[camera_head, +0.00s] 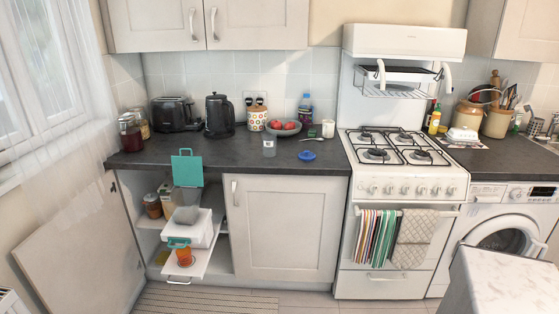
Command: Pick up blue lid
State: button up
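The blue lid (308,155) lies flat on the dark counter (240,150), near its front edge and left of the cooker. It is small and round, with a raised part in the middle. Nothing covers it. A small clear jar with a label (269,148) stands to its left, apart from it. A spoon (313,139) lies just behind the lid. My gripper is not in view, so I cannot see its state.
A fruit bowl (284,128), white mug (328,128), kettle (219,115) and toaster (173,113) stand behind. The gas cooker (402,190) is to the right. Below left, an open cupboard holds a protruding white drawer (205,262) and a teal-lidded container (187,168).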

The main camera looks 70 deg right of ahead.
aim_at(306, 156)
jog(key=z, duration=0.25)
jog(key=k, duration=0.25)
jog(key=u, duration=1.85)
jog(key=k, duration=2.1)
jog(key=z, duration=0.3)
